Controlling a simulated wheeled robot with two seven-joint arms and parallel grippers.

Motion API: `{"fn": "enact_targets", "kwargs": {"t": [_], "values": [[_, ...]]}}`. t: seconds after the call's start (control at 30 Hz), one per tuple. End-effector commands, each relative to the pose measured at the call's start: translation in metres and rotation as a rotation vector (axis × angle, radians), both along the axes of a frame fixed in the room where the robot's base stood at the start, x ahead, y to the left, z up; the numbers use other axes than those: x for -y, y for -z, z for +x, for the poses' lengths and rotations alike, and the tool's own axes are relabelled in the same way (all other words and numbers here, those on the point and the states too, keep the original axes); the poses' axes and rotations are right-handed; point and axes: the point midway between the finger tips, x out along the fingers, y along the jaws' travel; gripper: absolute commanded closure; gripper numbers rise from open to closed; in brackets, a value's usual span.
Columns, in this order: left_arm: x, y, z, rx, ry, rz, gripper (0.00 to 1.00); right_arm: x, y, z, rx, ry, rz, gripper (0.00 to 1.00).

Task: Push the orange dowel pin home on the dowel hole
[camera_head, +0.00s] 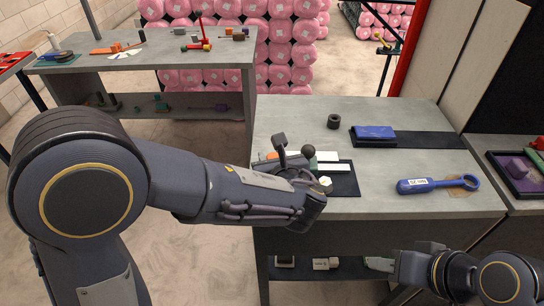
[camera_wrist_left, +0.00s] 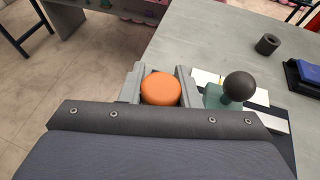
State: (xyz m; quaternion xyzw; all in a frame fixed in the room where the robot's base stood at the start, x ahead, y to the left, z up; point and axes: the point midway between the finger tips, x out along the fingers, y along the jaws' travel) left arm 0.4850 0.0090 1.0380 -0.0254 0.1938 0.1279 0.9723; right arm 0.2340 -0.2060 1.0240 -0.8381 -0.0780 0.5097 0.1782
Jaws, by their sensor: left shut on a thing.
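The orange dowel pin (camera_wrist_left: 161,88) shows its round orange top in the left wrist view, between the two grey fingers of my left gripper (camera_wrist_left: 160,84). My left gripper is shut on it, at the left edge of the grey table. In the head view only a sliver of orange (camera_head: 271,155) shows behind my left gripper (camera_head: 293,158). The dowel hole is hidden, so I cannot tell whether the pin is in it or above it. My right gripper (camera_head: 398,263) is low at the bottom right, in front of the table and away from the pin; its jaw opening is unclear.
A green block with a black ball knob (camera_wrist_left: 238,86) stands close right of the left gripper, beside white strips (camera_wrist_left: 264,111) on a dark mat. The table's back is mostly clear.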

Motion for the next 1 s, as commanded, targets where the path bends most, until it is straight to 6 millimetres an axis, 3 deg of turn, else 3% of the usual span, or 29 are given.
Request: {"fn": "enact_targets", "kwargs": {"t": [0.53, 0.9, 0.93, 1.0], "values": [[0.0, 0.018, 0.0, 0.0, 0.0, 0.0, 0.93, 0.0, 0.017, 0.0, 0.0, 0.0, 0.0, 0.64], [0.0, 0.02, 0.0, -0.002, 0.0, 0.0, 0.93, 0.0, 0.018, 0.0, 0.0, 0.0, 0.0, 0.64], [0.0, 0.02, 0.0, -0.002, 0.0, 0.0, 0.68, 0.0, 0.018, 0.0, 0.0, 0.0, 0.0, 0.64], [0.0, 0.02, 0.0, -0.002, 0.0, 0.0, 0.59, 0.0, 0.018, 0.0, 0.0, 0.0, 0.0, 0.64]]}}
